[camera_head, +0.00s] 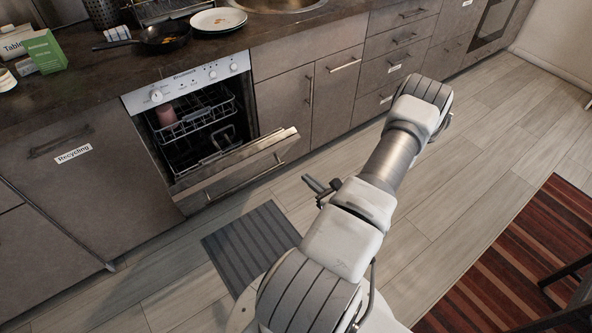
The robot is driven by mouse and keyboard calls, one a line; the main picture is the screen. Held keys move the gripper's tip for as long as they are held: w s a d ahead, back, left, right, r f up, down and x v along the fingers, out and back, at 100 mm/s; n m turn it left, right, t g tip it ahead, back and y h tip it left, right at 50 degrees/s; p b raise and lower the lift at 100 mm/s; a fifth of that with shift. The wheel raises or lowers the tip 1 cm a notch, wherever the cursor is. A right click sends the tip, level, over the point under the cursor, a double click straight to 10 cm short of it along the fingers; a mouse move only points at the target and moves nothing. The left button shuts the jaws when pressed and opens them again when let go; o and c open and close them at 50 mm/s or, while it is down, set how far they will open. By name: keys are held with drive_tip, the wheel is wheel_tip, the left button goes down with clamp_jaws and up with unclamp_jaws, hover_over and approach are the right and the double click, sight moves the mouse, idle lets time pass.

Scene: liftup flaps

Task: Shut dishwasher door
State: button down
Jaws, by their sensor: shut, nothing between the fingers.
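The dishwasher (199,82) is built into the counter at left centre, with a white control panel on top. Its door (240,163) is tilted down and open, with a long handle along its outer face. Inside, the racks (196,127) show, with a pinkish cup (166,115) on the upper rack at left. My gripper (307,181) is to the right of the door's right end, apart from it in the picture. Its fingers are shut and hold nothing. My arm hides part of the floor.
A dark ribbed mat (249,245) lies on the floor in front of the dishwasher. Closed cabinets (338,92) stand to its right, and a cabinet labelled Recycling (87,190) to its left. A pan (163,38) and plates (218,20) sit on the counter. A striped rug (520,262) lies at lower right.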

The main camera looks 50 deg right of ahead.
drive_tip(key=b, duration=0.2)
approach(279, 150)
wheel_tip(279, 150, down, 4)
drive_tip(key=w, duration=0.2)
drive_tip(key=shift+w+d+r, duration=0.35)
drive_tip(key=shift+w+r, duration=0.3)
drive_tip(key=shift+w, duration=0.25)
drive_tip(key=shift+w+d+r, duration=0.35)
drive_tip(key=shift+w+r, duration=0.3)
drive_tip(key=shift+w, duration=0.2)
drive_tip(key=shift+d+r, duration=0.1)
